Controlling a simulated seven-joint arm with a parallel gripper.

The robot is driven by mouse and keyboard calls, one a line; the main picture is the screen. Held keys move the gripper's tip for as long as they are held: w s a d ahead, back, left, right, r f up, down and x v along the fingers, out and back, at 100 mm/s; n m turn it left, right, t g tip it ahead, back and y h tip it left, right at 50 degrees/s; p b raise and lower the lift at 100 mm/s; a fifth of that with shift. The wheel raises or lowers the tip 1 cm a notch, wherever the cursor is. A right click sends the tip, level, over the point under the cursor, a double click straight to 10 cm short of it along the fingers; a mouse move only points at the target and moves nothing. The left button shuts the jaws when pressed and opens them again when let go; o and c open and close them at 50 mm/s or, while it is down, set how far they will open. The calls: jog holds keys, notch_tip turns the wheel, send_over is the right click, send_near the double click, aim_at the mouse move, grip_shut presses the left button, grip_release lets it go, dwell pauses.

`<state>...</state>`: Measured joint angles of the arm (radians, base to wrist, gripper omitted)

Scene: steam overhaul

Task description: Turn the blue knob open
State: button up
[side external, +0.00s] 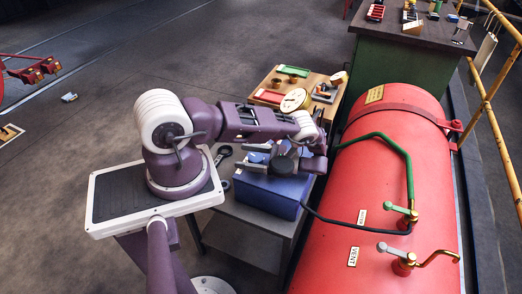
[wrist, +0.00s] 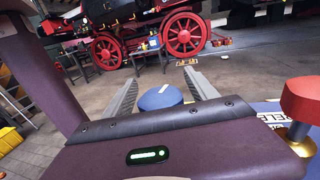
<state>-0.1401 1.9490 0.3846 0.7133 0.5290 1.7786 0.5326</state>
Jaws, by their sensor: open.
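The blue knob (wrist: 160,97) is round, with a small pale mark on its top. In the wrist view it sits between the two spread grey fingers of my gripper (wrist: 160,92), with its lower part hidden behind the gripper body. Gaps show on both sides of the knob; I cannot tell how deep the fingers reach around it. In the side view my gripper (side external: 257,156) is low over the blue box (side external: 270,195), pointing left. The knob is hard to make out there among the gripper parts.
A red knob on a brass stem (wrist: 300,105) stands close to my gripper's right in the wrist view. The red boiler (side external: 385,200) with green and brass pipework lies right of the box. A wooden board with parts (side external: 270,82) stands behind.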

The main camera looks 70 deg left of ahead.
aim_at(262, 160)
jog(key=m+t+y, duration=0.2)
jog(key=y, duration=0.1)
jog(key=shift+w+a+m+t, duration=0.2)
jog(key=shift+m+t, duration=0.1)
jog(key=shift+m, duration=0.1)
jog(key=m+t+y, duration=0.2)
jog(key=t, duration=0.1)
jog(key=m+t+y, duration=0.1)
jog(key=m+t, duration=0.1)
jog(key=shift+w+a+y, duration=0.3)
jog(key=shift+w+y, duration=0.1)
jog(key=shift+t, duration=0.6)
jog(key=v, duration=0.7)
jog(key=shift+w+d, duration=0.2)
jog(key=shift+w, duration=0.25)
jog(key=w+d+r+n+h, duration=0.6)
jog(key=w+d+h, duration=0.1)
jog(key=w+h, duration=0.15)
jog(key=w+d+r+n+t+h, duration=0.2)
jog(key=d+r, duration=0.1)
jog(key=r, duration=0.4)
jog(key=w+d+r+n+t+h, duration=0.1)
jog(key=w+d+r+t, duration=0.1)
jog(key=r, duration=0.5)
jog(key=shift+w+d+r+n+t+h, duration=0.3)
jog(key=shift+d+n+h, duration=0.1)
jog(key=shift+d, duration=0.2)
jog(key=shift+f, duration=0.1)
